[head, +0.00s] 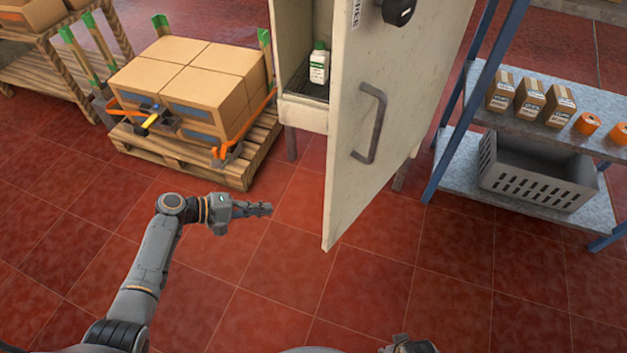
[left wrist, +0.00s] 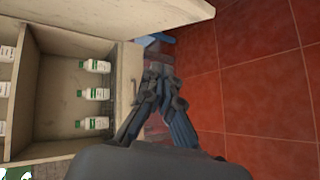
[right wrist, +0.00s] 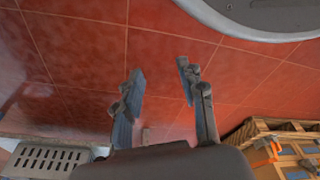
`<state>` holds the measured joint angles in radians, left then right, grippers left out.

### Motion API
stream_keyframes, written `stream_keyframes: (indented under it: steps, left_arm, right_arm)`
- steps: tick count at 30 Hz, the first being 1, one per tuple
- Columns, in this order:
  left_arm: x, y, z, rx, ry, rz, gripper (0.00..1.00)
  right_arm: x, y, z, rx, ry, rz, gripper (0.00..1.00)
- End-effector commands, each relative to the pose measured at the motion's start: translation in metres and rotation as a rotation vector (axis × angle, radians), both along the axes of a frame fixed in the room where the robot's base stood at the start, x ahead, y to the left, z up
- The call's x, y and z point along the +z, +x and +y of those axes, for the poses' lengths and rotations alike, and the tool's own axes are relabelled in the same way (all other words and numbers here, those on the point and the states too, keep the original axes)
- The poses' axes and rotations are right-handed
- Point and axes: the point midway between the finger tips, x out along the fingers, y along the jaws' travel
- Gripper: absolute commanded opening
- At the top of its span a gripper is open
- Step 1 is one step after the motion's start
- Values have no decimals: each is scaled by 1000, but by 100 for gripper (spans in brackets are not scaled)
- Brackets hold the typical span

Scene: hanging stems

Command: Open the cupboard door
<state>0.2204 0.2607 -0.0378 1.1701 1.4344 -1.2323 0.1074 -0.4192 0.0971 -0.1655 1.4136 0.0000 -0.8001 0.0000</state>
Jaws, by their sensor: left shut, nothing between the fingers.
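The cupboard door (head: 385,120) is a cream panel that stands open, swung out from the cupboard (head: 303,115). It has a dark bar handle (head: 371,123) and a black knob (head: 398,10) near the top. A white bottle with a green label (head: 319,64) shows inside. My left gripper (head: 268,209) is shut and empty, left of the door's lower edge and apart from it. In the left wrist view the door (left wrist: 130,12) runs along the top and the shelves hold several bottles (left wrist: 95,94). My right gripper (right wrist: 160,88) is open and empty over the floor; its fingers do not show in the head view.
A pallet (head: 195,160) with strapped cartons (head: 190,80) stands left of the cupboard. A metal rack (head: 470,185) to the right holds small boxes (head: 530,97), orange rolls (head: 587,124) and a grey crate (head: 540,178). The red tiled floor in front is clear.

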Motion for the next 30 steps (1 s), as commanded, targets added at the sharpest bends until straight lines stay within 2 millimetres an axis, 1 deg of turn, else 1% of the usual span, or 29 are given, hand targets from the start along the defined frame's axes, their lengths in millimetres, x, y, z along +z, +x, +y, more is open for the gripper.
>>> stream_keyframes:
  steps: [1, 2, 3, 4, 6, 9, 11, 13, 17, 28, 29, 30]
  left_arm:
    - [31, 13, -4, -42, -91, -58, 0]
    - [53, 16, -6, -70, -141, -87, 0]
    - [79, 18, -8, -107, -201, -121, 0]
    - [97, 18, -8, -135, -239, -146, 0]
    - [131, 15, -9, -191, -310, -193, 0]
    - [160, 10, -9, -245, -367, -234, 0]
    - [168, 8, -10, -260, -384, -246, 0]
    - [172, 8, -14, -266, -392, -250, 0]
    - [173, 10, -31, -267, -393, -250, 0]
    - [173, 20, -108, -266, -393, -249, 0]
    - [172, 19, -113, -265, -391, -248, 0]
    - [172, 13, -118, -264, -390, -247, 0]
  right_arm:
    - [-6, 7, 1, -1, 1, -9, 40]
    - [-3, 11, 1, -2, 2, -13, 40]
    - [0, 15, 2, -3, 2, -17, 40]
    - [3, 18, 2, -3, 2, -19, 40]
    - [8, 22, 3, -4, 2, -22, 40]
    - [14, 25, 4, -5, 3, -25, 40]
    - [16, 26, 4, -5, 3, -26, 40]
    - [16, 26, 4, -5, 3, -25, 40]
    - [15, 24, 3, -5, 2, -23, 40]
    - [3, 18, 2, -4, 2, -16, 40]
    - [3, 18, 3, -3, 2, -16, 40]
    - [-1, 15, 2, -3, 2, -13, 40]
